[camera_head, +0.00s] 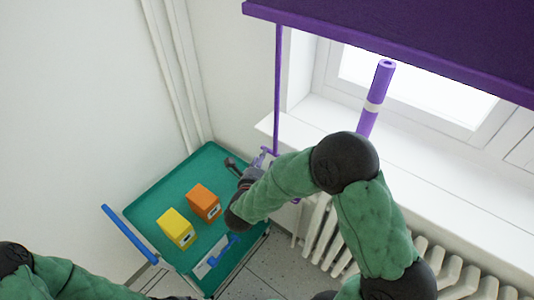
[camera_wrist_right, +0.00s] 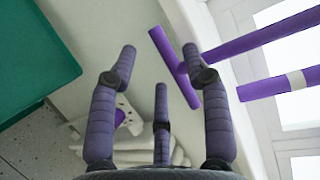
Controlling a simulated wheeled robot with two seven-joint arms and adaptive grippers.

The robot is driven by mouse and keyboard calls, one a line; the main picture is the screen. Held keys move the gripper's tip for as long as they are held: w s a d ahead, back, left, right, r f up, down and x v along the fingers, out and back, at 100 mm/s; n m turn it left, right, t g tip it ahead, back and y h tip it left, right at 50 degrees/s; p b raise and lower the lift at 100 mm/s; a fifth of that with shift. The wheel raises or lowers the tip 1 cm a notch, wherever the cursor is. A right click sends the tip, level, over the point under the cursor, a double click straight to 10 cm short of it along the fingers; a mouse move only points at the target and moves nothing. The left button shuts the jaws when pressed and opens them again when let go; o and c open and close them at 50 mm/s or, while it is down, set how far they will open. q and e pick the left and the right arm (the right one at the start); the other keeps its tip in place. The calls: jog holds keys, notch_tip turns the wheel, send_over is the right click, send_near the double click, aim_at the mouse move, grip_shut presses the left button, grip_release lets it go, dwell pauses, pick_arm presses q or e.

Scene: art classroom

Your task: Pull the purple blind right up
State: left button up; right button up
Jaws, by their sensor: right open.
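The purple blind (camera_head: 420,35) hangs across the upper right of the head view, its lower edge over the upper part of the window. A thin purple pull rod (camera_head: 278,85) hangs at its left end. In the right wrist view this rod (camera_wrist_right: 250,38) ends in a purple crossbar handle (camera_wrist_right: 168,55). My right gripper (camera_head: 262,163) is at the rod's lower end. In the wrist view its fingers (camera_wrist_right: 160,60) are spread, with the handle just beyond the tips, nearer the right finger; contact is unclear. My left arm shows at lower left, its gripper out of view.
A second purple rod with a white band (camera_head: 374,103) stands by the window sill (camera_head: 440,200). A radiator (camera_head: 325,235) is below the sill. A green trolley tray (camera_head: 150,205) at left holds a yellow box (camera_head: 175,228) and an orange box (camera_head: 203,202).

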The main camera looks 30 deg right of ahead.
jog(key=shift+b+x, duration=0.6)
jog(key=shift+x, duration=2.15)
jog(key=shift+c, duration=0.3)
grip_shut()
